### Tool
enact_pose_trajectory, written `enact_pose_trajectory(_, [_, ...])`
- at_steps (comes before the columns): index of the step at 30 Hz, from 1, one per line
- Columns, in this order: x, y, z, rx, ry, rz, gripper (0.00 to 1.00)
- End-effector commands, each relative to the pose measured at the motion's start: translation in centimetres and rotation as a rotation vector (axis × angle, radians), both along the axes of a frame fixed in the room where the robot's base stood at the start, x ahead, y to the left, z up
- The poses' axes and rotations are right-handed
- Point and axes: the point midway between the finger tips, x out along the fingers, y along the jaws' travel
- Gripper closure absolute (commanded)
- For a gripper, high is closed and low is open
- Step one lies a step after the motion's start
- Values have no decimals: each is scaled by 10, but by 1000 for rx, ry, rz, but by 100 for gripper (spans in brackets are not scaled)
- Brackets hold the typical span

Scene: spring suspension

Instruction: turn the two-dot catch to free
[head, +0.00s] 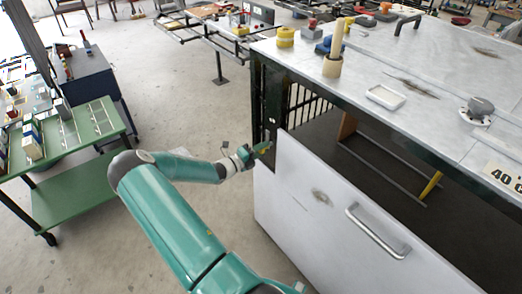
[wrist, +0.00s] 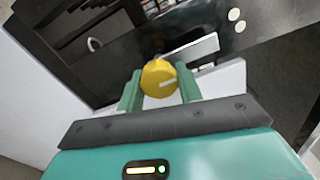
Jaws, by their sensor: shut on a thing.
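Two white dots (wrist: 237,20) sit on the dark panel (wrist: 205,22), up and right of the knob. A pale flat bar (wrist: 197,49) runs up and right from behind the knob. My gripper (wrist: 160,88) is shut on the knob, one green finger on each side. In the head view my gripper (head: 262,150) is at the dark cabinet post, and the knob is small there.
A large white panel with a handle (head: 378,236) stands right of my gripper. The grey bench top (head: 440,75) is above it, with tape, a cup and a tray. A green cart (head: 75,190) stands left. Open floor lies between.

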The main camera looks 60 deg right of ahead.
Motion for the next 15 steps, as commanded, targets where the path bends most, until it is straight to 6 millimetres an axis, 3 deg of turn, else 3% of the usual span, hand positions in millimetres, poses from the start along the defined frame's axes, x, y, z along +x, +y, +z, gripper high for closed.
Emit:
enact_pose_trajectory(7, [1,1,-1,2,2,2,100])
enact_pose_trajectory(8, [1,1,-1,2,2,2,63])
enact_pose_trajectory(9, [1,1,-1,2,2,2,55])
enact_pose_trajectory(11, [1,1,-1,2,1,1,43])
enact_pose_trajectory(15, [1,1,0,1,1,1,43])
